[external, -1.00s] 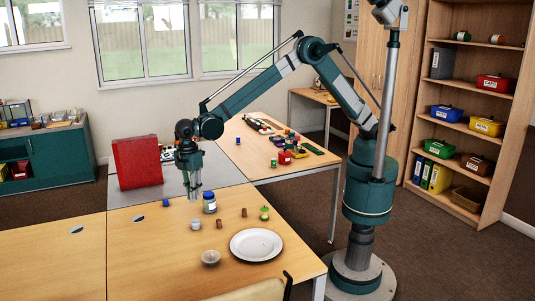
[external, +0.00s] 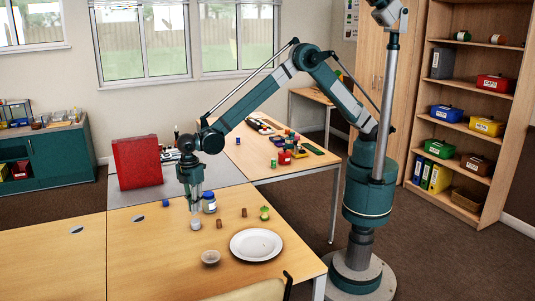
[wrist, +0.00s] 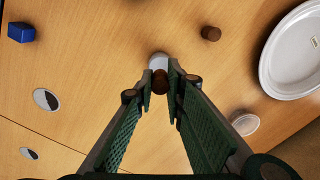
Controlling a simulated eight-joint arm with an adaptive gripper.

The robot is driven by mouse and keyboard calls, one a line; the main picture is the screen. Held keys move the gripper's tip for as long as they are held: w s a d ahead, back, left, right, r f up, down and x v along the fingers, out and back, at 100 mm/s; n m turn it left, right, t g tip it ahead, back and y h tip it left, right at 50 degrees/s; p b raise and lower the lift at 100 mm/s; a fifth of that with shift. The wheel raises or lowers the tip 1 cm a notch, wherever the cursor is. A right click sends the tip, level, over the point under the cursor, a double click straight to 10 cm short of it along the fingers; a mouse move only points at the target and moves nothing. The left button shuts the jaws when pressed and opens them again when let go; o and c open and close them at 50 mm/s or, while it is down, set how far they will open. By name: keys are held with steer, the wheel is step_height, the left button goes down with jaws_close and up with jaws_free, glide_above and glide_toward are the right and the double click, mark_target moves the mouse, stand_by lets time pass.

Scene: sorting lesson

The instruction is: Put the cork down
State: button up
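A brown cork (wrist: 162,82) sits between the fingertips of my gripper (wrist: 161,88) in the wrist view, and the fingers look shut on it. A small white jar (wrist: 158,61) is just beyond the cork, partly hidden by it; I cannot tell whether the cork touches it. In the external view my gripper (external: 194,208) points down right above the white jar (external: 196,225); the held cork is too small to make out there. Another cork (external: 219,224) stands on the table to the right of the jar, and also shows in the wrist view (wrist: 211,33).
A blue-lidded jar (external: 209,202) stands close behind my gripper. A further cork (external: 244,212), a green item (external: 264,213), a white plate (external: 270,235) and a small bowl (external: 210,257) are to the right and front. A blue block (external: 165,203) is behind left. The table's left is clear.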

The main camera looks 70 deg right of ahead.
steer(key=shift+f, duration=0.1)
steer(key=shift+f, duration=1.8)
steer(key=shift+f+b, duration=0.1)
steer(key=shift+b, duration=0.25)
steer(key=o, duration=0.6)
steer(key=shift+c, duration=0.2)
steer(key=shift+o, duration=0.2)
step_height(320, 180, up, 12)
steer(key=shift+r+p, duration=0.15)
steer(key=shift+p, duration=0.85)
